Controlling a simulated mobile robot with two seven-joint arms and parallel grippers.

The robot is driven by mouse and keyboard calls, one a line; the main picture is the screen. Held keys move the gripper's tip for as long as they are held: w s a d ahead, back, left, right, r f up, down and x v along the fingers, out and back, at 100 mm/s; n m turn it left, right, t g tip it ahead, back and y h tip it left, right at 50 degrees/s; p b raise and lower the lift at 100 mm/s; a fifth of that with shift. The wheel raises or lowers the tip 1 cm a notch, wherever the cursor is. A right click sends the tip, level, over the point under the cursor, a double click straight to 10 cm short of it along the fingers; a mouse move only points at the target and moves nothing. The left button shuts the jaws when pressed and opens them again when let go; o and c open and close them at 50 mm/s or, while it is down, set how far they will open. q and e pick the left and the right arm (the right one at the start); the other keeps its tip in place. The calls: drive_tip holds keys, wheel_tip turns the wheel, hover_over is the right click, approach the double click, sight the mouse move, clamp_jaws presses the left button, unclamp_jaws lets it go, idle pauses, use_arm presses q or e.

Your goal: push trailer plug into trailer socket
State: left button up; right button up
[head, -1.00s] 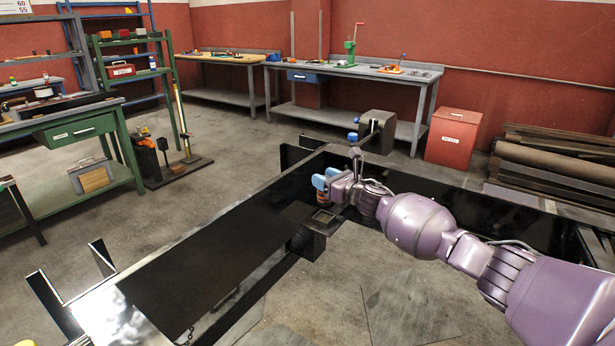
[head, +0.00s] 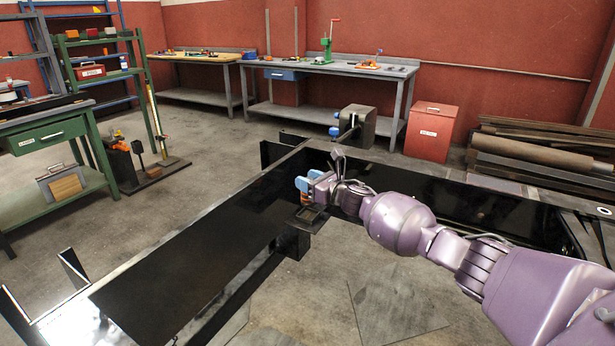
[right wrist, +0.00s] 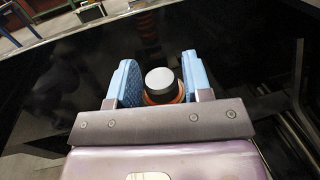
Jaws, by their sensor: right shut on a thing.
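My right gripper (head: 307,184) has blue fingers and is shut on the trailer plug (right wrist: 163,84). In the right wrist view the plug is dark with a grey round cap and an orange band, and it sits between the two fingers. In the head view only a small orange part of the plug (head: 304,198) shows below the fingers. It is just above or behind a small black box (head: 298,240) with a square opening, fixed to the black chassis frame. I cannot tell whether that box is the trailer socket, or whether the plug touches anything. My left gripper is not in view.
The long black chassis beam (head: 190,260) runs towards the front left, and another runs right behind my arm. A dark grey block with blue parts (head: 358,126) stands behind the frame. A red box (head: 430,131) and workbenches (head: 340,68) are farther back.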

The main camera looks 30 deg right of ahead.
drive_tip(key=shift+f, duration=0.95)
drive_tip(key=shift+f+b, duration=0.55)
drive_tip(key=shift+f, duration=0.15)
idle(0.4)
idle(0.5)
idle(0.8)
drive_tip(key=shift+f+b, duration=0.5)
drive_tip(key=shift+f, duration=0.1)
